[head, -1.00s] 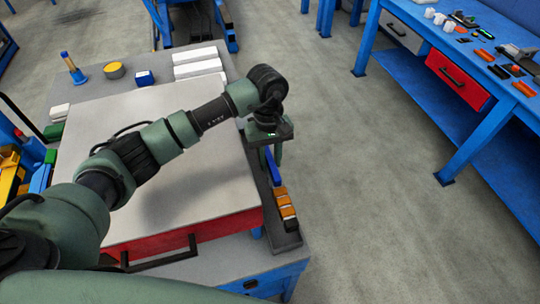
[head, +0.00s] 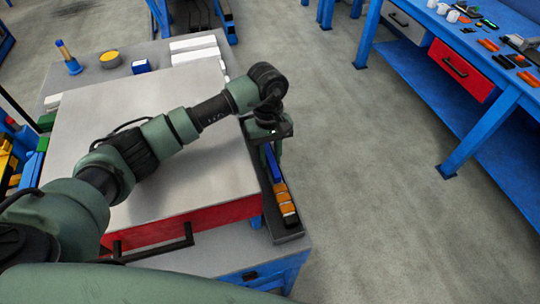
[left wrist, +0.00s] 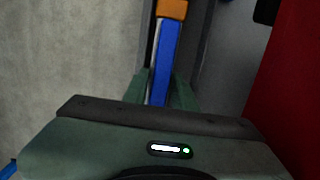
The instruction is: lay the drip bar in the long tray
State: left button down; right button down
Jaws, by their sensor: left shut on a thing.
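The drip bar appears to be the long blue bar (head: 274,164); it also shows in the left wrist view (left wrist: 163,60). The long tray (head: 290,236) is dark grey and narrow, along the right edge of the bench. The bar lines up lengthwise with the tray and shows over it; I cannot tell whether it touches the tray floor. My right gripper is not in view.
A red drawer unit with a pale top (head: 210,170) stands just left of the tray. White blocks (head: 195,52) lie at the back. Open floor (head: 380,200) is on the right.

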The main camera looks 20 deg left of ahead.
aim_at(270, 155)
pick_arm(q)
jog(key=c, duration=1.1)
grip_release()
jog(key=shift+o, duration=0.2)
jog(key=r, duration=0.2)
jog(key=r+b, duration=0.1)
jog(key=r, duration=0.1)
jog(key=r+b, duration=0.1)
jog(key=r, duration=0.1)
jog(key=shift+w+a+r, duration=0.2)
jog(key=shift+w+r, duration=0.05)
jog(key=shift+w, duration=0.1)
jog(key=shift+r, duration=0.65)
